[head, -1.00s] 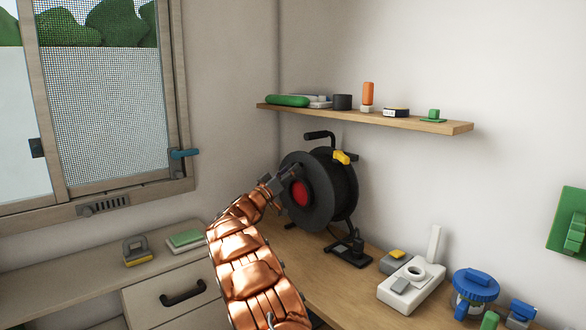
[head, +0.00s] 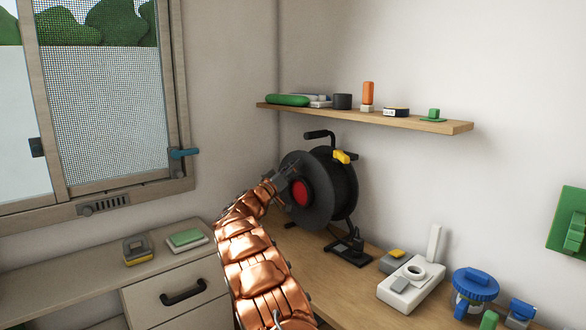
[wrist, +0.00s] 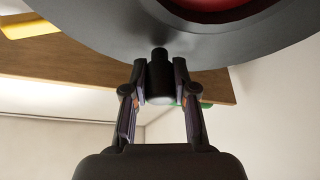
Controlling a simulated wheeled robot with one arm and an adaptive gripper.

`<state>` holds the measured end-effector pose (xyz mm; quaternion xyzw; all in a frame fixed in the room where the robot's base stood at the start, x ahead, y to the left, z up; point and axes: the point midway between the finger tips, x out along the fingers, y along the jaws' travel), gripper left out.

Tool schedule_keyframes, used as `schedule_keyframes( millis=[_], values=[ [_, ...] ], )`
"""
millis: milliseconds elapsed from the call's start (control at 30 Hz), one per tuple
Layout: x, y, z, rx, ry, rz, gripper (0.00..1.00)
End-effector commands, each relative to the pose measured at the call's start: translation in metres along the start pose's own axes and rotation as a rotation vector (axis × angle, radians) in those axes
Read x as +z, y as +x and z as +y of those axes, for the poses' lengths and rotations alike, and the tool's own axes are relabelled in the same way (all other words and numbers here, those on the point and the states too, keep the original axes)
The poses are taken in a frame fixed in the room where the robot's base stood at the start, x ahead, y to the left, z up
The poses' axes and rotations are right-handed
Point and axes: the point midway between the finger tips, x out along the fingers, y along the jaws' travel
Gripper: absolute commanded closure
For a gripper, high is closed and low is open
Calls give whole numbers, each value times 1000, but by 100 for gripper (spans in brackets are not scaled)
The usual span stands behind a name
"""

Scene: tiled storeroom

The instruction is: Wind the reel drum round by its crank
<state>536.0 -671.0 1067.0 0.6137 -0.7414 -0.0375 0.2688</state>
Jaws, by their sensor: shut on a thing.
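The reel drum (head: 328,208) is black with a red hub (head: 299,192) and stands upright on the workbench against the wall. It also shows across the top of the wrist view (wrist: 240,37). My gripper (head: 287,174) is at the upper left of the drum's near face. In the wrist view my gripper (wrist: 161,82) is shut on the crank handle (wrist: 161,83), a short black cylinder near the drum's rim. A finger stands on each side of the handle. In the head view my gripper hides the handle.
The reel's carrying handle (head: 319,135) and a yellow part (head: 343,157) are on top. A wooden shelf (head: 440,125) with small items hangs above. A drawer (head: 180,296) is lower left.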

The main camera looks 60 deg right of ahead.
Motion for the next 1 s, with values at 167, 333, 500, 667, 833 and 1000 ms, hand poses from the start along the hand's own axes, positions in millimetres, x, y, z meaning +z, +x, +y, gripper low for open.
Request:
schedule_keyframes(
  millis=[167, 333, 500, 667, 833, 1000],
  values=[
    [0, 0, 0, 0, 0, 0, 100],
    [0, 0, 0, 0, 0, 0, 100],
    [0, 0, 0, 0, 0, 0, 100],
    [0, 0, 0, -1, -3, 0, 100],
    [0, 5, 2, -4, -23, -4, 100],
    [1, 14, 5, -9, -64, -10, 100]
  ],
)
